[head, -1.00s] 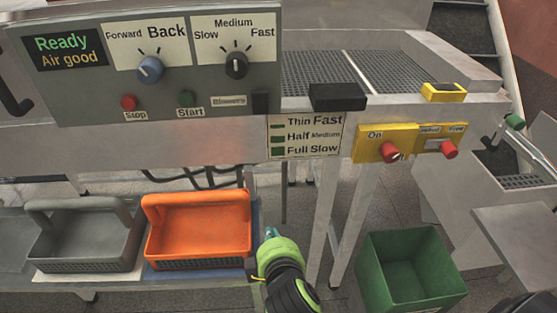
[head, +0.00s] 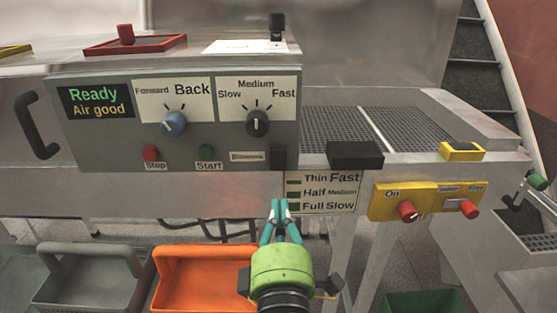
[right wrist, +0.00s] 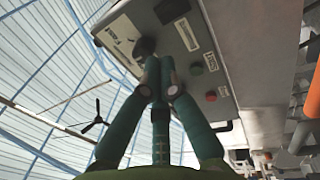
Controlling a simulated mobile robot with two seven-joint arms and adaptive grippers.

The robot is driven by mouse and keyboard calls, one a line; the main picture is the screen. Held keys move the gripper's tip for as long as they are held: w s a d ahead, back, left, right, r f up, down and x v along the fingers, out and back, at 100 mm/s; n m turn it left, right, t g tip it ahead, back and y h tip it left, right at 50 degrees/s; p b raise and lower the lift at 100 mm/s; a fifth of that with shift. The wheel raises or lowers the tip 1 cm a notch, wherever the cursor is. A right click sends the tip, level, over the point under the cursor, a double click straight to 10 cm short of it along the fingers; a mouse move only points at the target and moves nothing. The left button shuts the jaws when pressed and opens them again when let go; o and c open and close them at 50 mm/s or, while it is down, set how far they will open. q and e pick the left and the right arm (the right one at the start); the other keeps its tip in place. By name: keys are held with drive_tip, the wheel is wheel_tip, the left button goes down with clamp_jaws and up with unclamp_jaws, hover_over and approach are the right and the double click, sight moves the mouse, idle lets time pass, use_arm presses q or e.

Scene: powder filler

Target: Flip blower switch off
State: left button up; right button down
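The blower switch (head: 278,159) is a small black block at the lower right corner of the grey control panel (head: 120,152), beside the "Blowers" label (head: 247,156). Its on or off position is too small to tell. My right gripper (head: 279,205) points up at it from below, with its green-blue fingertips close together and empty. My left gripper is out of view.
The panel also has a blue knob (head: 174,124), a black knob (head: 257,123), a red stop button (head: 151,153) and a green start button (head: 206,152). A yellow box with red knobs (head: 385,210) is at the right. An orange basket (head: 190,250) stands below.

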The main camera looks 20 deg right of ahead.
sight(278, 153)
drive_tip(key=p+x, duration=0.3)
drive_tip(key=x, duration=0.8)
drive_tip(key=shift+w+d+r+p, duration=0.15)
drive_tip(key=shift+w+p, duration=0.05)
drive_tip(key=shift+p, duration=0.1)
drive_tip(key=shift+x, duration=0.8)
drive_tip(key=r+p, duration=0.1)
drive_tip(key=p, duration=0.3)
drive_tip(key=shift+w+g, duration=0.3)
drive_tip(key=shift+g, duration=0.1)
drive_tip(key=shift+s+f+b, duration=0.1)
drive_tip(key=shift+f+b, duration=0.3)
drive_tip(key=shift+f, duration=0.05)
drive_tip(key=shift+d, duration=0.1)
